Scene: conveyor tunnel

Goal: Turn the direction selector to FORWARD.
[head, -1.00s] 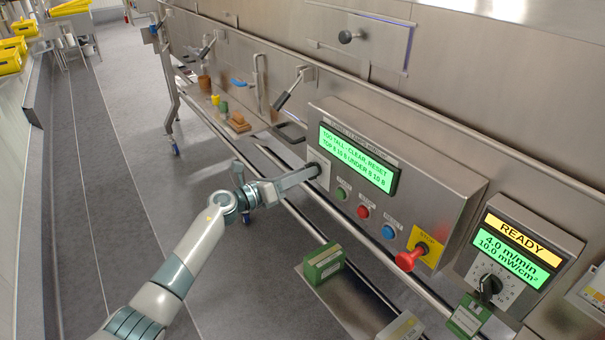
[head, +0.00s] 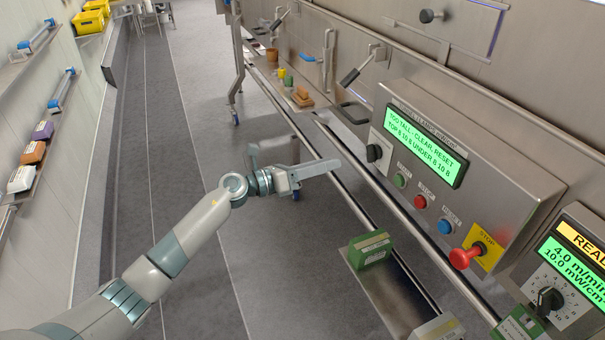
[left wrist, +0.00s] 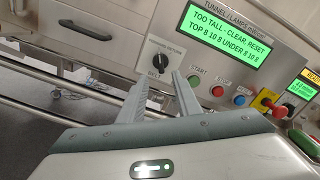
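The direction selector, a black knob (head: 374,152), sits at the left end of the steel control panel (head: 520,205), beside the green display (head: 426,145). It also shows in the left wrist view, the black knob (left wrist: 161,62) above a BELT label. Its small position lettering is too blurred to read surely, and I cannot tell which position it points to. My left gripper (head: 298,157) is open and empty, to the left of the knob and apart from it. In the left wrist view its two fingers (left wrist: 160,80) stand apart below the knob. My right gripper is not in view.
Green (head: 399,180), red (head: 420,201) and blue (head: 445,226) buttons line the panel, with a red stop knob (head: 464,258) at right. A steel rail (head: 395,215) runs below the panel. A green box (head: 370,248) stands below. The floor at left is clear.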

